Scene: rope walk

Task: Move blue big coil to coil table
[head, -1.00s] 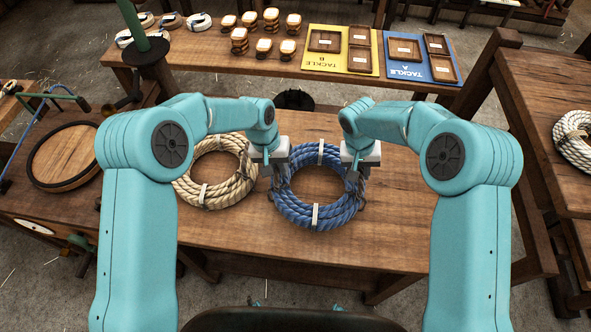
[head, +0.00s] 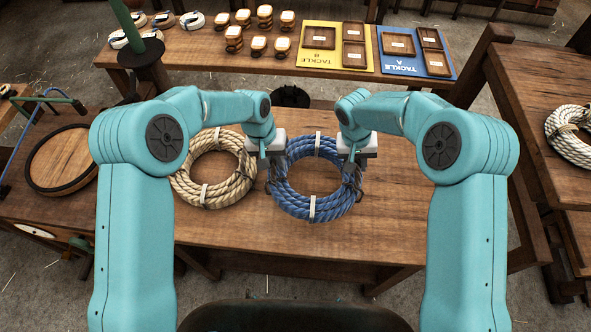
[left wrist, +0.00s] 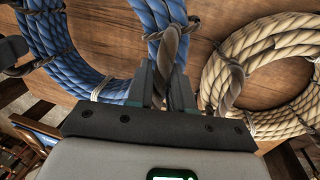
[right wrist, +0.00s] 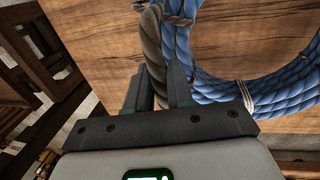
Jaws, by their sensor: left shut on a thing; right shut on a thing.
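The big blue coil (head: 292,202) is a thick rope ring with white ties and a dark rope handle on each side. It is at the middle of the near wooden bench (head: 390,240) in the head view; whether it touches the wood I cannot tell. My left gripper (head: 270,178) is shut on the coil's left handle, which stands between its fingers in the left wrist view (left wrist: 168,82). My right gripper (head: 352,180) is shut on the right handle, also seen in the right wrist view (right wrist: 156,88). The coil's sides are partly hidden behind the grippers.
A tan coil (head: 190,187) lies close to the left of the blue one. A table at the right (head: 540,80) carries a white coil (head: 575,137) and has free wood before it. Behind stands a bench with tackle boards (head: 316,62). A post (head: 490,60) rises between.

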